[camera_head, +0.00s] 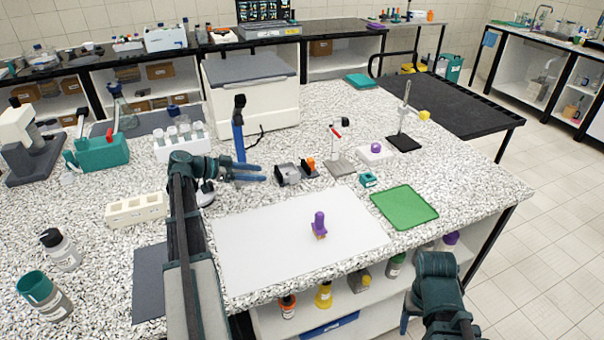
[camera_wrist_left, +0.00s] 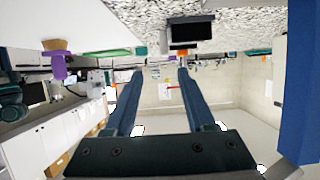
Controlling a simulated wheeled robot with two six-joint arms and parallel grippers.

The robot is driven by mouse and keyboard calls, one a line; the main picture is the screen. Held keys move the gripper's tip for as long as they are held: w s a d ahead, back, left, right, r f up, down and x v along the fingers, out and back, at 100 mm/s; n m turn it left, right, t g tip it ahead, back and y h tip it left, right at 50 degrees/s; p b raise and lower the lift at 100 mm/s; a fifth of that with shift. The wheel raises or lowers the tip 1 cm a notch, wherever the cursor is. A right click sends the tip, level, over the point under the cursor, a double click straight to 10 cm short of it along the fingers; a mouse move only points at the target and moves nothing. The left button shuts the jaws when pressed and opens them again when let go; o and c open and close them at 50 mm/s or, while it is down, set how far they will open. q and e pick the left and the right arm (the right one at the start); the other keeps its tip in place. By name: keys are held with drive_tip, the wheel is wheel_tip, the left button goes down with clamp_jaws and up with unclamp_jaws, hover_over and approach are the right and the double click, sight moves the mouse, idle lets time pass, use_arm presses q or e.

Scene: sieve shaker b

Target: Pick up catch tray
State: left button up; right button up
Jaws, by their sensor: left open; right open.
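A flat green tray with a low rim (camera_head: 404,206) lies on the speckled bench, right of the white mat. It is the only thing I see that looks like a tray; I cannot tell for sure that it is the catch tray. My left gripper (camera_head: 264,172) is open and empty above the bench, left of a small dark device with an orange part (camera_head: 297,172). Its two fingers (camera_wrist_left: 160,71) show apart in the left wrist view, with nothing between them. My right gripper (camera_head: 436,300) is open at the lower right, beyond the bench's front edge; its fingertips are partly hidden.
A purple-handled tool (camera_head: 319,226) stands on the white mat (camera_head: 260,262). A small teal block (camera_head: 368,180), a white box with a purple knob (camera_head: 375,153) and stands sit behind. A blue upright post (camera_head: 239,132) is close to my left gripper.

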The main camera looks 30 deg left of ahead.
use_arm(q)
drive_tip(key=shift+w+d+f, duration=0.2)
drive_tip(key=shift+w+d, duration=0.05)
drive_tip(key=shift+w, duration=0.1)
drive_tip(key=b, duration=0.3)
approach(293, 172)
drive_tip(key=w+d+f, duration=0.2)
drive_tip(key=f, duration=0.1)
drive_tip(key=shift+w+d, duration=0.1)
drive_tip(key=shift+d, duration=0.3)
drive_tip(key=shift+w+d, duration=0.3)
drive_tip(key=b+x, duration=0.1)
drive_tip(key=x, duration=0.1)
drive_tip(key=b+x, duration=0.1)
drive_tip(key=x, duration=0.2)
drive_tip(key=shift+w+a+r, duration=0.1)
drive_tip(key=shift+w+r, duration=0.05)
drive_tip(key=shift+w, duration=0.25)
clamp_jaws()
